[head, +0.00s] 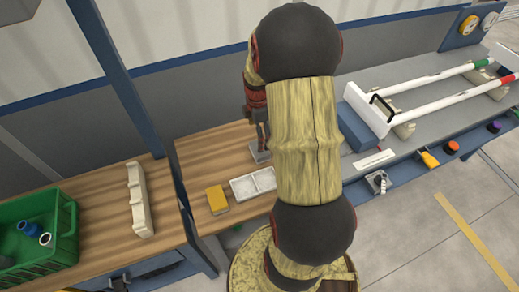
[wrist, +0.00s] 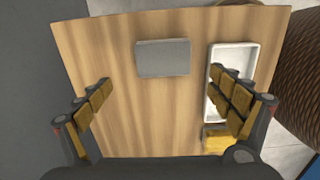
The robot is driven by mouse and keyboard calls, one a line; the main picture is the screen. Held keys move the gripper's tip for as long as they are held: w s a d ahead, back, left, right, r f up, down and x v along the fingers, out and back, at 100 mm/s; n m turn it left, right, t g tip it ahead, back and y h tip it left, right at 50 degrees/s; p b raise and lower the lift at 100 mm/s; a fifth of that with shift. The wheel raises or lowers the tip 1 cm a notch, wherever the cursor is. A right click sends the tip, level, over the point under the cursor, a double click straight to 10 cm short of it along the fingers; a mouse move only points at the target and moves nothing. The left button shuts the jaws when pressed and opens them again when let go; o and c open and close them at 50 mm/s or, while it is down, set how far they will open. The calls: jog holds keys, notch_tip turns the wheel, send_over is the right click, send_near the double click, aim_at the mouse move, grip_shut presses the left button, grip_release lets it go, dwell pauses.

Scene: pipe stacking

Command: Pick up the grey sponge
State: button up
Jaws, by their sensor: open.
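The grey sponge (wrist: 163,57) is a flat grey block lying on the wooden tabletop, at the upper middle of the wrist view. In the head view the sponge (head: 259,152) shows partly, behind the white tray and beside my arm. My gripper (wrist: 162,94) is open and empty, with its two fingers spread wide on either side in the wrist view. The sponge lies ahead of the gap between the fingertips, apart from both. In the head view my gripper (head: 262,138) is above the sponge, partly hidden by my arm.
A white tray (wrist: 213,112) lies right of the sponge in the wrist view, under the right finger. A yellow sponge (head: 217,199) lies beside it. A green crate (head: 66,245) and a cream rack (head: 139,200) stand at left. White pipes (head: 440,75) lie at right.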

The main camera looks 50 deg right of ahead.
jog(key=f, duration=0.3)
jog(key=shift+s+d+b, duration=0.25)
jog(key=shift+d+b, duration=0.1)
notch_tip(320, 180, down, 6)
jog(key=shift+s+a+r+b, duration=0.1)
jog(key=shift+a+b, duration=0.05)
jog(key=shift+b, duration=1)
jog(key=shift+c, duration=0.9)
jog(key=c, duration=1)
jog(key=shift+o, duration=0.2)
jog(key=shift+r, duration=0.15)
